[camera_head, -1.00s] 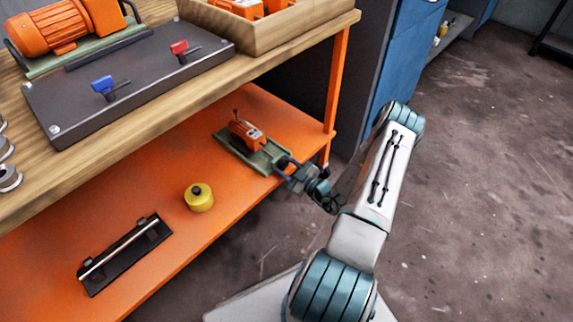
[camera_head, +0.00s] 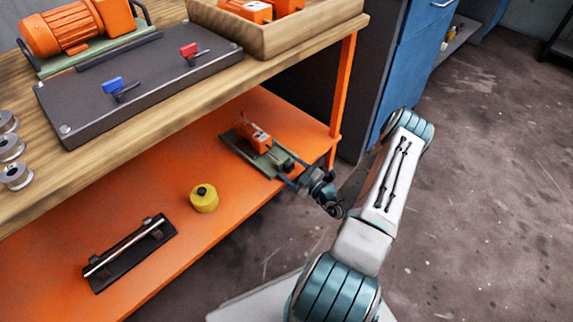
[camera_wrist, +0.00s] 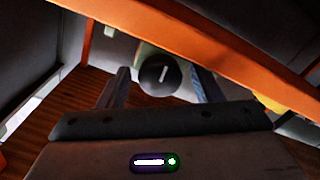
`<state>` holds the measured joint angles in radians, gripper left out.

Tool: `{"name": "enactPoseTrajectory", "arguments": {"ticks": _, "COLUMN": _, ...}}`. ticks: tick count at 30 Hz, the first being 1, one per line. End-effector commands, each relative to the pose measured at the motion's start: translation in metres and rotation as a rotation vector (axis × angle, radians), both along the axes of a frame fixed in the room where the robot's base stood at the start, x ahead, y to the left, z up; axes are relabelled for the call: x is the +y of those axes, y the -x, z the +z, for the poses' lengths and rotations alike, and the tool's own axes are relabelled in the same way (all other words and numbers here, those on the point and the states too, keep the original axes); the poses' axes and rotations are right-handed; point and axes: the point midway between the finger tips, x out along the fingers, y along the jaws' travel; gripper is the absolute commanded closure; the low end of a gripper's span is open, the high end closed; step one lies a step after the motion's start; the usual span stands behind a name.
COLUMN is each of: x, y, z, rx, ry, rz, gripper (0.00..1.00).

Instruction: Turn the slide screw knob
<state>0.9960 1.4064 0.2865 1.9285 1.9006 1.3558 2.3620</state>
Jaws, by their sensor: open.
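The slide device is a dark green base (camera_head: 240,147) with an orange block (camera_head: 253,136) on it, at the right end of the orange lower shelf. Its round dark knob (camera_wrist: 160,74), with a light bar mark on its face, shows in the wrist view. In the head view the knob is at the base's near end, hard to tell apart from my fingers. My gripper (camera_head: 290,174) is open at that end. In the wrist view its two fingers (camera_wrist: 160,84) stand one on each side of the knob, with visible gaps. Contact does not show.
A yellow cylinder (camera_head: 204,199) and a black rail fixture (camera_head: 130,253) lie on the lower shelf (camera_head: 75,240). The wooden bench top (camera_head: 180,106) overhangs it. An orange leg (camera_head: 342,92) stands close right of the device. An orange beam (camera_wrist: 205,45) crosses the wrist view.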

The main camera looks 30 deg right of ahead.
Motion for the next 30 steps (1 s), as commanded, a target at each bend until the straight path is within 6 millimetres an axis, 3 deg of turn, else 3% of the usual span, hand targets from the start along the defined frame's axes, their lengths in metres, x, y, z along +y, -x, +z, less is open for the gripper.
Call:
{"name": "enactPoseTrajectory", "arguments": {"ticks": 14, "x": 0.001, "y": 0.000, "z": -0.003, "rx": 0.128, "ry": -0.349, "rz": 0.003, "gripper": 0.38}}
{"name": "enactPoseTrajectory", "arguments": {"ticks": 30, "x": -0.038, "y": 0.103, "z": 0.002, "rx": 0.131, "ry": -0.361, "rz": -0.003, "gripper": 0.38}}
